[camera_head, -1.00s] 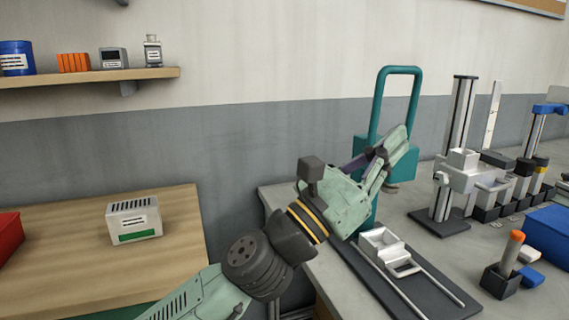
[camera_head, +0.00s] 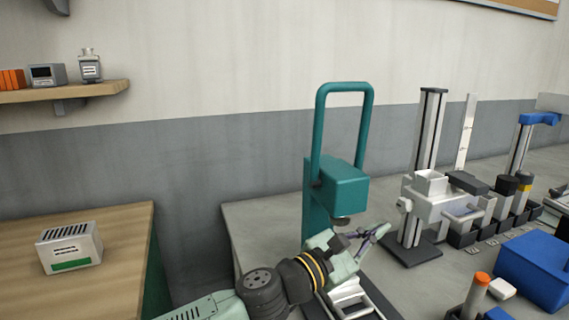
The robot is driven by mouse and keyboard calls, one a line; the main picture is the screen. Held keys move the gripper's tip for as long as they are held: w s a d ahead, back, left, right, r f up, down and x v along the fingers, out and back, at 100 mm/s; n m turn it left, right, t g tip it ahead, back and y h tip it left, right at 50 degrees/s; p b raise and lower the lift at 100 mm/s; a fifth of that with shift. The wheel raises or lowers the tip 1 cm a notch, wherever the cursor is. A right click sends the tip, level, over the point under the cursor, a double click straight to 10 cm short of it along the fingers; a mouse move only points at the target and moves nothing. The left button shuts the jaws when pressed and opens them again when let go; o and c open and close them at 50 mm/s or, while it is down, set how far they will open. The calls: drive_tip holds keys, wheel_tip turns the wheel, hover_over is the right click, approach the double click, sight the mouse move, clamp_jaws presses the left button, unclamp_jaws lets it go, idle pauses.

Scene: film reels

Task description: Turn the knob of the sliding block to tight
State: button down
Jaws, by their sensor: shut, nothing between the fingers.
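A white sliding block (camera_head: 432,203) sits low on an upright grey column (camera_head: 430,125) with a dark base (camera_head: 412,252). A small round pale knob (camera_head: 404,205) sticks out of its left side; its tight or loose setting is too small to read. My gripper (camera_head: 384,230) is shut and empty, with its fingers pointing right. In the picture it is just left of the column and below the knob, with a visible gap between.
A teal press (camera_head: 339,185) stands behind my gripper. A white tray-like part (camera_head: 350,296) on rails is partly hidden below my arm. A blue box (camera_head: 540,268) and an orange-topped post (camera_head: 476,292) stand at the right.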

sight(404, 206)
drive_tip(key=shift+s+d+f+p+x, duration=0.15)
drive_tip(key=shift+s+p+x, duration=0.05)
drive_tip(key=shift+x, duration=1.05)
drive_tip(key=shift+s+d+f+p+x, duration=0.15)
drive_tip(key=shift+p+x, duration=0.1)
drive_tip(key=shift+x, duration=1.05)
drive_tip(key=shift+s+d+f+p+x, duration=0.1)
drive_tip(key=shift+s+f+p+x, duration=0.1)
drive_tip(key=shift+x, duration=1.05)
drive_tip(key=shift+w+a+r, duration=0.15)
drive_tip(key=shift+w+r, duration=0.05)
drive_tip(key=shift+w, duration=0.15)
